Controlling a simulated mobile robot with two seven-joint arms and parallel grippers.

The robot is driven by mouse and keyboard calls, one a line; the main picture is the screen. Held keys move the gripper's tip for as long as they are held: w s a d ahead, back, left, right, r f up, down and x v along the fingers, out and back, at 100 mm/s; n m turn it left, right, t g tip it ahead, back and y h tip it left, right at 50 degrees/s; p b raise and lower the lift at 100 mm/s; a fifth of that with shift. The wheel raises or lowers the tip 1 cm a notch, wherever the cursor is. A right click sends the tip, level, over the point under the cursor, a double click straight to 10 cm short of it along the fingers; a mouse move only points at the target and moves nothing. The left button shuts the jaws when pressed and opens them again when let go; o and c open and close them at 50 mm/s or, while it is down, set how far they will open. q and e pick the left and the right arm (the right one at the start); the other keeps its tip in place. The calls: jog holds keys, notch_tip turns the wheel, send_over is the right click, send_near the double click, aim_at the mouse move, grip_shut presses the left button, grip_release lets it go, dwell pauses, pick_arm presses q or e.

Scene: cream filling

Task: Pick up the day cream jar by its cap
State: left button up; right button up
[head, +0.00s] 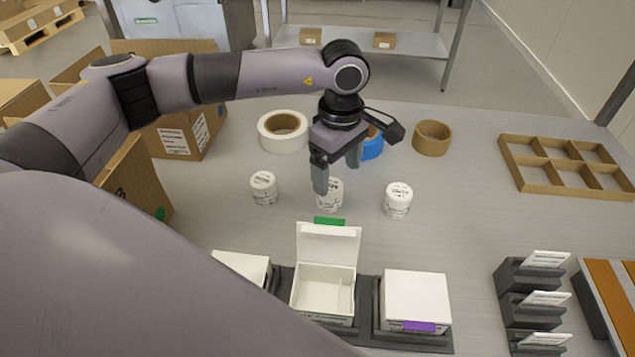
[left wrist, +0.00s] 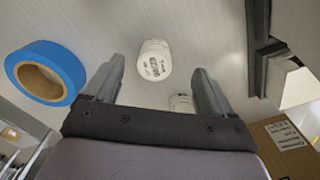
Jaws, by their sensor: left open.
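Three white jars with white caps stand in a row on the table: a left jar (head: 263,188), a middle jar (head: 330,196) and a right jar (head: 397,200). Their print is too small to tell which is the day cream. My left gripper (head: 337,172) is open, pointing down above and slightly behind the middle jar, with one finger hiding part of it. In the left wrist view, one jar (left wrist: 154,60) shows between the open fingertips (left wrist: 156,68), apart from both. Another jar (left wrist: 181,103) is partly hidden by the gripper body. My right gripper is not in view.
Blue tape (left wrist: 38,75) lies close behind the gripper. White tape (head: 283,131) and brown tape (head: 432,138) flank it. An open white box (head: 325,288) stands in front of the jars, beside a closed one (head: 415,300). A divided tray (head: 520,170) lies right.

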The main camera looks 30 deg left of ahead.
aim_at(331, 186)
pick_arm(q)
jog(key=shift+w+a, duration=0.2)
jog(key=shift+a, duration=0.35)
jog(key=shift+a+f, duration=0.1)
jog(key=shift+f, duration=0.05)
jog(key=f, duration=0.3)
jog(key=f+p, duration=0.1)
jog(key=f, duration=0.2)
jog(key=shift+w+a+f, duration=0.15)
jog(key=shift+w+f, duration=0.05)
jog(key=shift+f, duration=0.2)
jog(key=shift+c, duration=0.4)
jog(key=c, duration=1.1)
jog(key=shift+r, duration=0.1)
